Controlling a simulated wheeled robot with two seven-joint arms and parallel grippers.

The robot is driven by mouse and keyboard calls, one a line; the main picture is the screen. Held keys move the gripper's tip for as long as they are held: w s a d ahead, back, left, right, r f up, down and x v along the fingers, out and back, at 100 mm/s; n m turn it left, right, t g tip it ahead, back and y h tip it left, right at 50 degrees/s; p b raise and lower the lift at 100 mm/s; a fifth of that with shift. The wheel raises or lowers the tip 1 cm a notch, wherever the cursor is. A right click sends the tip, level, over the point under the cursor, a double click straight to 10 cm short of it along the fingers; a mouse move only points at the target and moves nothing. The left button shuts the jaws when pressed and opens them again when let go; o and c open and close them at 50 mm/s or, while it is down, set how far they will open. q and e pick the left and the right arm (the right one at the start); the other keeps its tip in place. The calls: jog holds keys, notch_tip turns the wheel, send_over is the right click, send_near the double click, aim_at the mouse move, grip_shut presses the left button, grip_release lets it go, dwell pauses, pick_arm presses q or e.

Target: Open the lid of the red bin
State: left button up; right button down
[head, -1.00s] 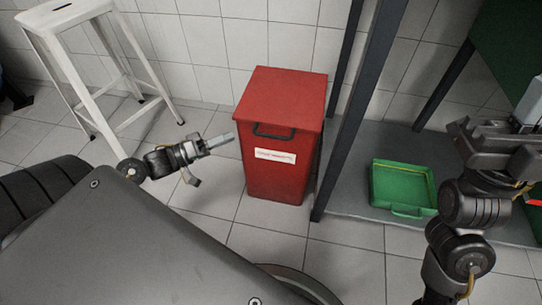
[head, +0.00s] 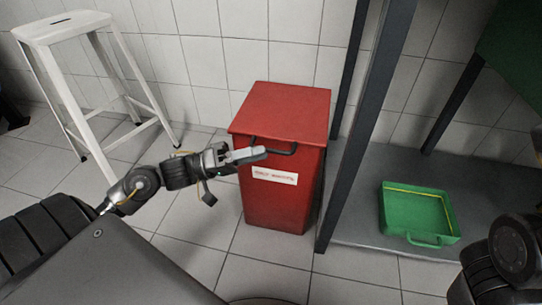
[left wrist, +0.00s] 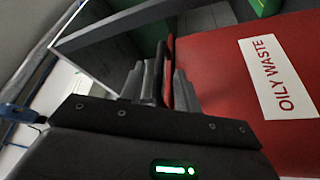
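The red bin (head: 275,205) stands on the tiled floor with its flat lid (head: 283,110) shut. A dark bar handle (head: 285,151) sticks out at the lid's front edge. My left gripper (head: 256,154) is at this handle and covers its left part. In the left wrist view, the gripper's fingers (left wrist: 162,85) stand apart, with a dark bar and a strip of red between them. I cannot tell whether they touch the handle. The bin's front (left wrist: 225,75) fills the right of that view, with its "OILY WASTE" label (left wrist: 279,80). My right gripper is out of view.
A dark table leg (head: 355,130) stands close to the bin's right side. A green tray (head: 418,215) lies on the grey low shelf (head: 365,225) to the right. A white stool (head: 65,30) stands at the left. Bare floor tiles lie between stool and bin.

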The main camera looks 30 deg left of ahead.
aim_at(271, 150)
pick_arm(q)
jog(key=shift+b+x, duration=0.6)
jog(key=shift+x, duration=1.4)
grip_shut()
